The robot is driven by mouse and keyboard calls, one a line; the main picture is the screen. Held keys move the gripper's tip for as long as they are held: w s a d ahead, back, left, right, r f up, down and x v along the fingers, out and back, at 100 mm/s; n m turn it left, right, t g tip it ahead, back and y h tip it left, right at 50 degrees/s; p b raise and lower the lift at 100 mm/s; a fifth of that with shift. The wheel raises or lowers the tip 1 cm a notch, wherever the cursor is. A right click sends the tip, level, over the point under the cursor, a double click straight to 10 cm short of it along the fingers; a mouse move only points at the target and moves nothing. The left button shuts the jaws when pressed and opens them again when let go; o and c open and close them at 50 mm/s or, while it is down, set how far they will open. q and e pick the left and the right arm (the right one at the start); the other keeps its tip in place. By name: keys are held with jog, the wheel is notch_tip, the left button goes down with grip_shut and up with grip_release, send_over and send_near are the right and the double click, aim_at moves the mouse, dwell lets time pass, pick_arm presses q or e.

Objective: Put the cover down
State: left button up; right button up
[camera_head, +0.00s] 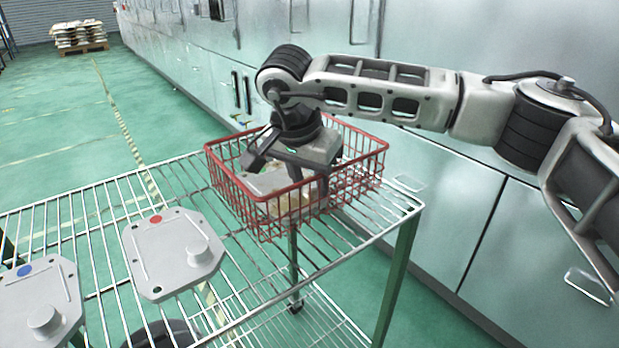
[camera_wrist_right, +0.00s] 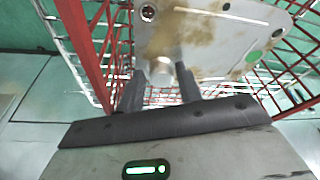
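A grey metal cover with brown stains and a green dot (camera_wrist_right: 215,45) fills the upper part of the right wrist view. Its round knob sits between the fingers of my right gripper (camera_wrist_right: 160,80), which look closed against its sides. In the head view this cover (camera_head: 268,183) is at the red wire basket (camera_head: 262,212), partly hidden by my right gripper (camera_head: 290,178) reaching in from above. I cannot tell whether the cover rests on something there. My left gripper is not in view.
The basket stands at the right end of a wire rack (camera_head: 100,215). A cover with a red dot (camera_head: 172,255) and one with a blue dot (camera_head: 40,305) lie on the rack to the left. Pale cabinets (camera_head: 440,185) stand close behind the basket. Bare rack shows between basket and covers.

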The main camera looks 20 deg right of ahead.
jog(key=shift+r, duration=0.35)
jog(key=v, duration=1.1)
jog(key=shift+r+p, duration=0.35)
jog(key=shift+p, duration=0.1)
jog(key=shift+s+a+f, duration=0.1)
jog(key=shift+s, duration=0.1)
